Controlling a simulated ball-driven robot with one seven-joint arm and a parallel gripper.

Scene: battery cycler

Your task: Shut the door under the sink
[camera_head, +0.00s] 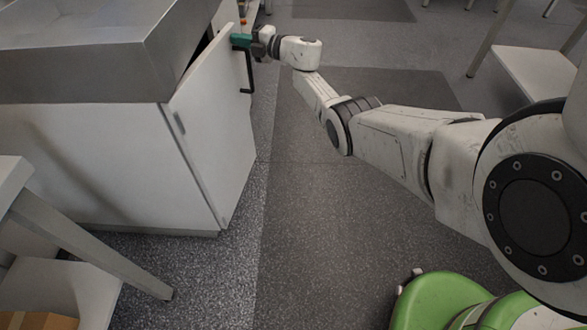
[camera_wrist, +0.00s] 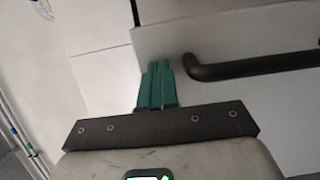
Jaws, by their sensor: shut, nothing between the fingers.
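The white door (camera_head: 215,125) under the sink cabinet stands slightly ajar, with a dark gap showing at its upper edge. Its black bar handle (camera_head: 248,72) is on the outer face near the far edge. My gripper (camera_head: 240,41) has green fingers, shut and empty, at the upper far part of the door beside the handle. In the wrist view the closed fingers (camera_wrist: 157,70) point at the white panel, just left of the handle (camera_wrist: 250,67). I cannot tell whether the fingertips touch the door.
The grey metal sink top (camera_head: 85,55) overhangs the white cabinet. A table with slanted metal legs (camera_head: 95,245) stands at the lower left. Another white-shelved stand (camera_head: 535,75) is at the upper right. The grey floor (camera_head: 310,220) in front of the door is clear.

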